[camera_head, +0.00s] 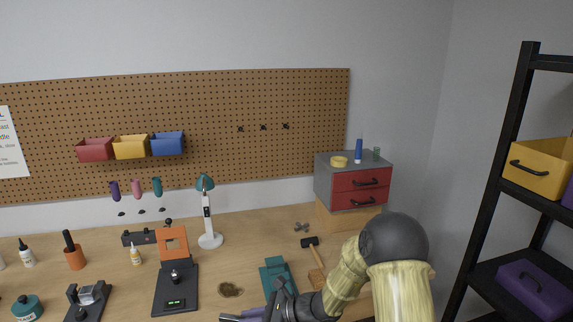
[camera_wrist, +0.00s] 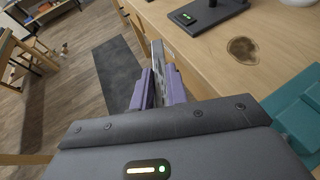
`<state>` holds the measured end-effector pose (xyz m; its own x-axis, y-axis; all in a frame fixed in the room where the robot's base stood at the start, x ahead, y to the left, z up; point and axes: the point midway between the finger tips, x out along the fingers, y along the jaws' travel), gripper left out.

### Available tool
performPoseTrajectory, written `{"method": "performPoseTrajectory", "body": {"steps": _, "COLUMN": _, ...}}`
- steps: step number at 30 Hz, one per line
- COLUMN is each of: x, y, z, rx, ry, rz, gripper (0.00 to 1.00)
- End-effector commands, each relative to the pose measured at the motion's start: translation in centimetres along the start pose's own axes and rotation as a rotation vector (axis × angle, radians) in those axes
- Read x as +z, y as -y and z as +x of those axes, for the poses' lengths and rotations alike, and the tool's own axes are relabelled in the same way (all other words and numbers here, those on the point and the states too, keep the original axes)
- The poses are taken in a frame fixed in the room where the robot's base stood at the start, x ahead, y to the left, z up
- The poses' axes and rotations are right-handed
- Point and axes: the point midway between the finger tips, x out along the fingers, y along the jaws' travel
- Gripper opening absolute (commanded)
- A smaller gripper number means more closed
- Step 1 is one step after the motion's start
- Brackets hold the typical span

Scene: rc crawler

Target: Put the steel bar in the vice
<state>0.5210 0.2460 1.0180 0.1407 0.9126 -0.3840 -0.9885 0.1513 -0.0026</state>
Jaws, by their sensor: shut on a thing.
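My gripper (camera_wrist: 160,88) has purple fingers shut on the steel bar (camera_wrist: 158,56), a narrow grey piece that sticks out past the fingertips. In the head view my gripper (camera_head: 254,314) is at the bottom edge, partly cut off, and the bar's grey end (camera_head: 230,318) shows at its left. The teal vice (camera_head: 276,276) stands on the bench just behind and right of my gripper, partly hidden by my arm. In the wrist view the vice (camera_wrist: 298,108) is at the right edge, apart from the bar. Its jaw gap is not clear.
On the wooden bench (camera_head: 235,262), a dark stain (camera_head: 229,289) lies left of the vice, and a black stand (camera_head: 176,292) is farther left. A hammer (camera_head: 314,262) lies right of the vice. A drawer cabinet (camera_head: 352,180) stands at the back right. In the wrist view the floor shows beyond the bench edge.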

Motion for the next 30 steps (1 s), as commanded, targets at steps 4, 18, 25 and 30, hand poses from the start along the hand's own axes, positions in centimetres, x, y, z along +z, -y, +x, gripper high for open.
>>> {"method": "performPoseTrajectory", "body": {"steps": 4, "x": -1.7, "y": 0.6, "z": -1.2, "rx": -0.026, "ry": -0.001, "rz": 0.014, "gripper": 0.0}}
{"method": "performPoseTrajectory", "body": {"steps": 18, "x": -10.2, "y": 2.0, "z": -7.4, "rx": -0.165, "ry": -0.003, "rz": 0.078, "gripper": 0.0}}
{"method": "performPoseTrajectory", "body": {"steps": 25, "x": -17.3, "y": 1.2, "z": -12.9, "rx": -0.301, "ry": 0.0, "rz": 0.136, "gripper": 0.0}}
{"method": "performPoseTrajectory", "body": {"steps": 30, "x": -21.2, "y": -0.2, "z": -16.1, "rx": -0.39, "ry": 0.002, "rz": 0.169, "gripper": 0.0}}
